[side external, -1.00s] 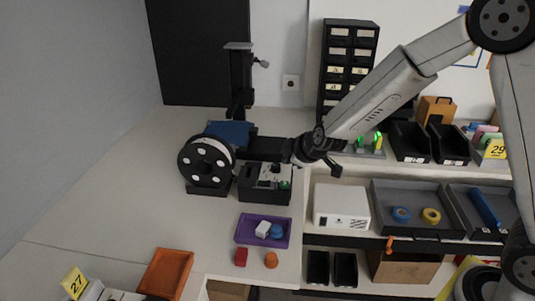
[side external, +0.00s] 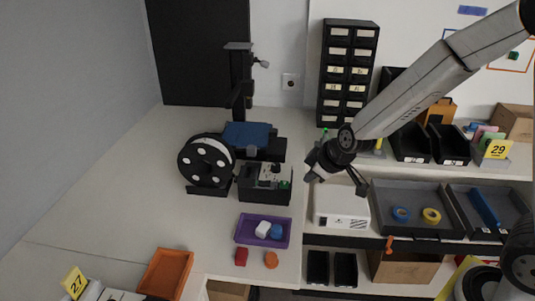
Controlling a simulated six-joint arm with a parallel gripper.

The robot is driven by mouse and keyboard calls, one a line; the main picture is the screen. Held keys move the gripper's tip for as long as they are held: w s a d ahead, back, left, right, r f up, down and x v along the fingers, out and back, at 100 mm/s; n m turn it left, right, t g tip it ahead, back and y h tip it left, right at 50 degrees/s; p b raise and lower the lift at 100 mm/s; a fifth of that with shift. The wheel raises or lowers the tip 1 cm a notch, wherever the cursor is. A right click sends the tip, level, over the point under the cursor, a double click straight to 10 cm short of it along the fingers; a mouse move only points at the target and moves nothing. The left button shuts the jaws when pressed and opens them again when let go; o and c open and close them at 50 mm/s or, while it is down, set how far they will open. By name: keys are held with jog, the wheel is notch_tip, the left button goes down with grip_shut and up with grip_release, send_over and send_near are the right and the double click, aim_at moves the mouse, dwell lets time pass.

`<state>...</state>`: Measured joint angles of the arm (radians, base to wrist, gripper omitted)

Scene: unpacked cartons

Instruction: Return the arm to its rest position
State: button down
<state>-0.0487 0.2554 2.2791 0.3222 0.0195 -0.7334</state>
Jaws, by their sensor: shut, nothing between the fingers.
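My gripper (side external: 311,177) is dark and hangs tilted down to the left from the end of my arm. It is shut and empty, above the gap between the black box with a green button (side external: 265,184) and the white box (side external: 341,206). It is small and dark here, so the finger detail is hard to see. A purple tray (side external: 242,230) lies below and left of the gripper, with a white block (side external: 263,228) and a blue piece (side external: 277,231) in it.
A red block (side external: 241,257) and an orange piece (side external: 271,260) lie in front of the tray. A spool (side external: 206,160) and a dark upright machine (side external: 239,88) stand behind left. Grey trays (side external: 390,226) and a drawer cabinet (side external: 348,75) are right.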

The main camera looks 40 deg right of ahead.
jog(key=s+d+f+m+g, duration=0.1)
jog(key=s+m+g, duration=0.3)
jog(key=s, duration=1)
jog(key=shift+s+d+f+m, duration=0.2)
jog(key=shift+d+m, duration=0.4)
